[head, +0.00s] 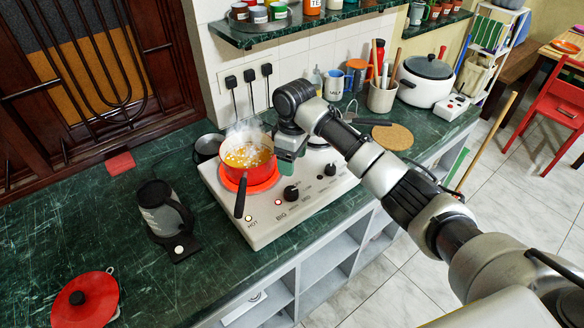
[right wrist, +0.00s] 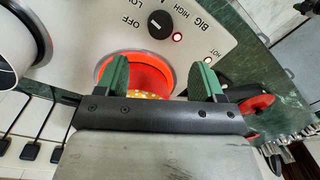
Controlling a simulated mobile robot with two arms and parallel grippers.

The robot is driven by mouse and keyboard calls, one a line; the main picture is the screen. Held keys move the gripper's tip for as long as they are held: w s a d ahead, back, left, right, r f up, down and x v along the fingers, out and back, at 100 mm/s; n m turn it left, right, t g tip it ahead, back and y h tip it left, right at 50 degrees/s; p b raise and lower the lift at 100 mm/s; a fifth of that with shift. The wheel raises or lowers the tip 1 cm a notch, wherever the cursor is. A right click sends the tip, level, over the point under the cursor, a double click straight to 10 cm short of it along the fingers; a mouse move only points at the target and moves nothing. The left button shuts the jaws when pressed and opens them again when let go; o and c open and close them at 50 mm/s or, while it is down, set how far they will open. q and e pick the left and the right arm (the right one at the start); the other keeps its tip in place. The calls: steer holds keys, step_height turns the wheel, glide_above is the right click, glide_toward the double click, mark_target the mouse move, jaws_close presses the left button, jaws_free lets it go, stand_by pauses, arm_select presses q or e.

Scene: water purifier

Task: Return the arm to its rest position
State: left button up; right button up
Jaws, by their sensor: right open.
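My right arm reaches in from the lower right in the head view, its wrist bent down over the stove. Its gripper (head: 287,164) hangs at the right side of the red pot, above the stove panel; I cannot tell from here whether it touches anything. In the right wrist view the two green fingers (right wrist: 160,78) stand wide apart with nothing between them. The red pot (head: 256,177) sits on the left burner, steaming, with yellow food in it. The stove (head: 283,214) has dark knobs, and a small light glows by HOT. My left gripper is not in view.
A dark electric kettle (head: 160,208) stands at left, with a red lid (head: 84,301) in front. A white cooker (head: 425,82) and a utensil crock (head: 382,98) stand behind my arm. A shelf (head: 300,24) hangs above.

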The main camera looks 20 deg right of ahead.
stand_by(0.4)
steer(key=shift+y, duration=0.3)
steer(key=s+a+f, duration=0.1)
steer(key=s+f, duration=0.1)
steer(key=s+a+f, duration=0.1)
steer(key=s+f, duration=0.1)
steer(key=s+a+f, duration=0.1)
steer(key=s+f, duration=0.1)
steer(key=shift+s+a+f, duration=0.1)
steer(key=shift+a+f, duration=0.2)
steer(key=shift+f, duration=0.1)
steer(key=s+a+f+m+t+y, duration=0.1)
steer(key=s+f, duration=0.1)
steer(key=s, duration=0.3)
steer(key=s+a+f+m+t, duration=0.1)
steer(key=s+f, duration=0.2)
steer(key=s, duration=0.1)
steer(key=s+d+r+m+t+h, duration=0.1)
steer(key=s+d+m, duration=0.25)
steer(key=s, duration=0.65)
steer(key=s+d+r+m+t+h, duration=0.15)
steer(key=s+d, duration=0.35)
steer(key=s, duration=0.5)
step_height(320, 180, down, 24)
steer(key=g, duration=0.2)
steer(key=s+d+f, duration=0.3)
steer(key=s+f, duration=1.4)
steer(key=shift+f+g, duration=0.35)
steer(key=shift+g, duration=0.1)
